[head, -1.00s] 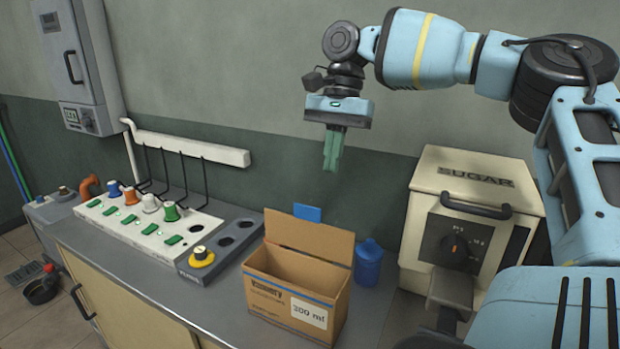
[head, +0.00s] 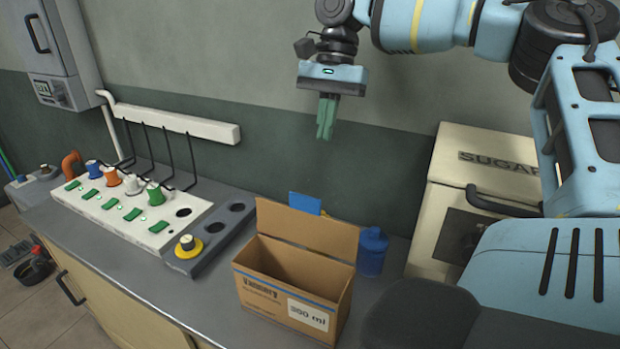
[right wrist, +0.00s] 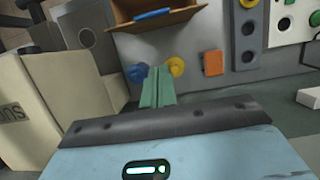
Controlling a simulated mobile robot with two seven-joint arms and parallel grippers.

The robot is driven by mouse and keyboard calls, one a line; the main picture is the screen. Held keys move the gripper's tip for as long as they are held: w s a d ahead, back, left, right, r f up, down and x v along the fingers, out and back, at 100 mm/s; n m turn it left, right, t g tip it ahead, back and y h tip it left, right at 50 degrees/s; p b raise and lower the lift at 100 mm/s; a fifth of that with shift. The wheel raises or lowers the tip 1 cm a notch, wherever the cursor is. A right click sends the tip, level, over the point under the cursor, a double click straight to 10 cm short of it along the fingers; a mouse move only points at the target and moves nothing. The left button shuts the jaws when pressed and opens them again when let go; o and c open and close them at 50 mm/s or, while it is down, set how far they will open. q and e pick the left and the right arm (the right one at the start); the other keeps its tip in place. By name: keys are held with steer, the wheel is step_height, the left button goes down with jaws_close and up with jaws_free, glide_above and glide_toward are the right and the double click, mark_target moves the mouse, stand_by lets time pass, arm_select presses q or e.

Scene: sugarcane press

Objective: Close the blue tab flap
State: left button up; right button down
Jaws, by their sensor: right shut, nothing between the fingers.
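An open cardboard box (head: 262,309) stands on the grey counter, labelled "300 ml" or similar. Its back flap (head: 308,231) stands up, with a blue tab (head: 305,203) showing above its top edge. In the right wrist view the box flap (right wrist: 170,17) is at the top, with the blue tab (right wrist: 153,14) along its edge. My right gripper (head: 325,137) is shut and empty, pointing down in the air above and behind the flap, apart from it. Its green fingers also show in the right wrist view (right wrist: 157,72). My left gripper is not in view.
A blue bottle (head: 372,251) stands right of the box, with a cream SUGAR machine (head: 437,217) beyond it. Left of the box is a white panel (head: 130,217) with green switches and coloured knobs, and a grey strip with a yellow-ringed knob (head: 188,246). Free air surrounds the gripper.

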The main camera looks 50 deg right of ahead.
glide_toward(304, 222)
steer(key=w+d+f, duration=0.1)
steer(key=d+f, duration=0.1)
steer(key=d, duration=0.2)
steer(key=a, duration=0.2)
steer(key=a+p, duration=0.1)
steer(key=a, duration=0.1)
steer(key=shift+s+f, duration=0.2)
steer(key=shift+s, duration=0.2)
